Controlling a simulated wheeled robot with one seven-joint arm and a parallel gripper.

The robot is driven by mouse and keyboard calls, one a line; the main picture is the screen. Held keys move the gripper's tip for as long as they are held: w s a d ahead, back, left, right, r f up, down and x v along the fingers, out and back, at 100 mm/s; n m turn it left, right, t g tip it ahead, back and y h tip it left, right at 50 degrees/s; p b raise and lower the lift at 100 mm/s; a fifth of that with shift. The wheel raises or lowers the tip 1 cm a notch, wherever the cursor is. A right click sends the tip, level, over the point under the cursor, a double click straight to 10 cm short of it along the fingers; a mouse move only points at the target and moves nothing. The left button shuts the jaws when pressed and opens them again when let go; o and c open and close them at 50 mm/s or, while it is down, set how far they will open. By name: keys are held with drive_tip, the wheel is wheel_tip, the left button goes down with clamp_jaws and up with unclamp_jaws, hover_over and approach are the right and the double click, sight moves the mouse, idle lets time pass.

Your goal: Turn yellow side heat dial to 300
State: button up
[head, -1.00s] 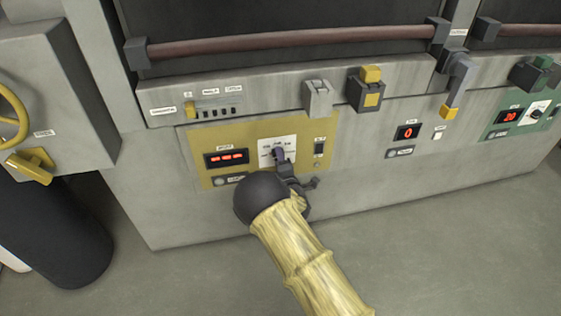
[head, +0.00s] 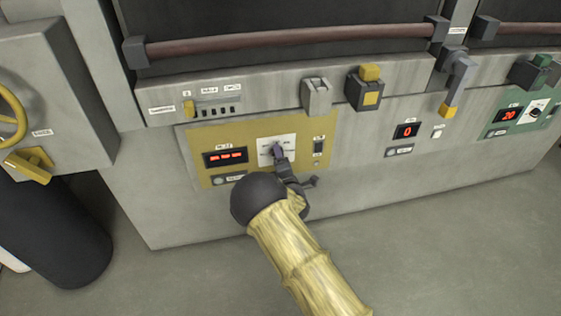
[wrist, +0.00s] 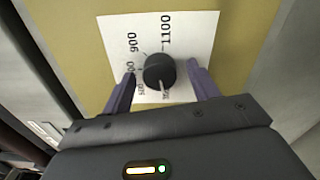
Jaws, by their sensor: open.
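The yellow panel (head: 205,138) is on the front of the grey oven. Its heat dial (wrist: 158,70) is a round black knob on a white label card (wrist: 183,28), which also shows in the head view (head: 266,145). In the wrist view the card reads 900 and 1100; the smaller numbers below are partly covered. The knob's pale pointer line aims down in the wrist picture, toward a partly hidden number. My gripper (wrist: 161,72) is open, with one finger on each side of the knob and small gaps visible. In the head view my gripper (head: 281,157) hides most of the dial.
A red display (head: 226,157) left of the dial shows dashes. A small dark switch (head: 319,147) is to its right. A yellow slider (head: 189,107), grey latch (head: 316,96) and yellow-topped block (head: 366,88) are above. A green panel (head: 500,129) is far right.

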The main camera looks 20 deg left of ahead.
drive_tip(key=shift+s, duration=0.1)
drive_tip(key=p+v, duration=0.1)
drive_tip(key=v, duration=1.6)
drive_tip(key=shift+d, duration=0.2)
drive_tip(key=shift+f, duration=0.1)
